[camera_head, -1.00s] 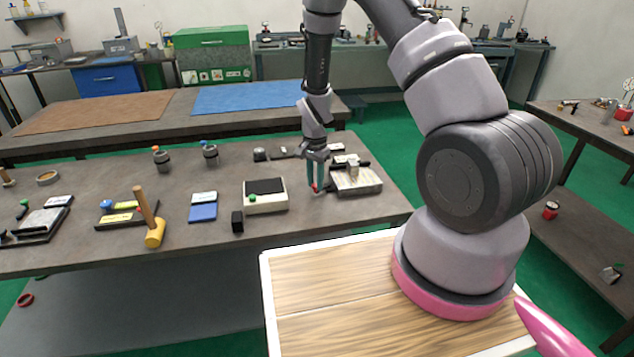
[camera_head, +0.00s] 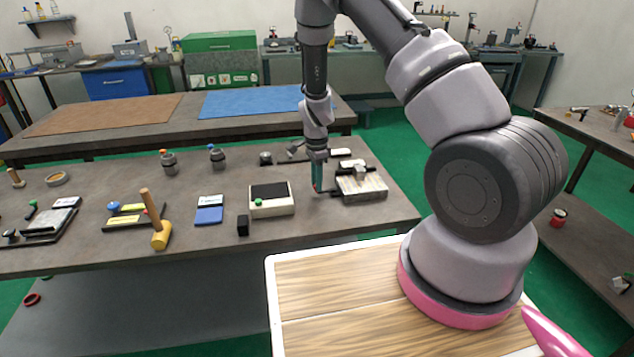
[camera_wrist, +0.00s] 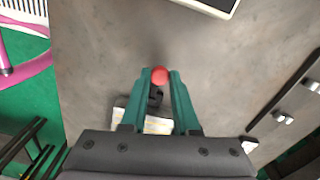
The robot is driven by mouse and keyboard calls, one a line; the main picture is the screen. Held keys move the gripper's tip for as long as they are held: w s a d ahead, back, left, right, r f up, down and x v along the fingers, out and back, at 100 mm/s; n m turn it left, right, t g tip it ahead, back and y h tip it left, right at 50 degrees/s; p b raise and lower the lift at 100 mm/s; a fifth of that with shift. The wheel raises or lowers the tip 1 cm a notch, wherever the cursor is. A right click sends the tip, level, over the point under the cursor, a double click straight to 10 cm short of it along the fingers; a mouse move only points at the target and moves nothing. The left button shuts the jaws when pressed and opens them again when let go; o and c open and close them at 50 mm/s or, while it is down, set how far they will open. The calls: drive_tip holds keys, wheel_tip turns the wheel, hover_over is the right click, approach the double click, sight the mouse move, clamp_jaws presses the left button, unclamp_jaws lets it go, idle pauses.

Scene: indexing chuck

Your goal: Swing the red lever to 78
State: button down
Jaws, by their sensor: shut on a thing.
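My gripper (camera_head: 319,176) is over the right part of the bench, at the left side of the indexing chuck (camera_head: 362,186). In the wrist view my gripper (camera_wrist: 160,80) has its two green fingers on either side of the red knob of the lever (camera_wrist: 159,76) and is shut on it. The lever's dark arm runs back from the knob between the fingers. In the head view only a little red of the lever (camera_head: 315,188) shows at the fingertips. The chuck's pale base shows partly behind the fingers in the wrist view (camera_wrist: 158,124). I cannot read its scale.
A cream box with a dark top (camera_head: 271,199) stands left of my gripper, with a small black block (camera_head: 243,226) beside it. A mallet (camera_head: 160,236) and a blue pad (camera_head: 209,211) are farther left. The bench (camera_head: 330,222) is bare in front of the gripper.

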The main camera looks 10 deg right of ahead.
drive_tip(key=c, duration=0.7)
unclamp_jaws()
drive_tip(key=shift+o, duration=0.2)
drive_tip(key=shift+r, duration=0.1)
wheel_tip(320, 180, up, 11)
drive_tip(key=shift+f, duration=0.2)
drive_tip(key=shift+r, duration=0.1)
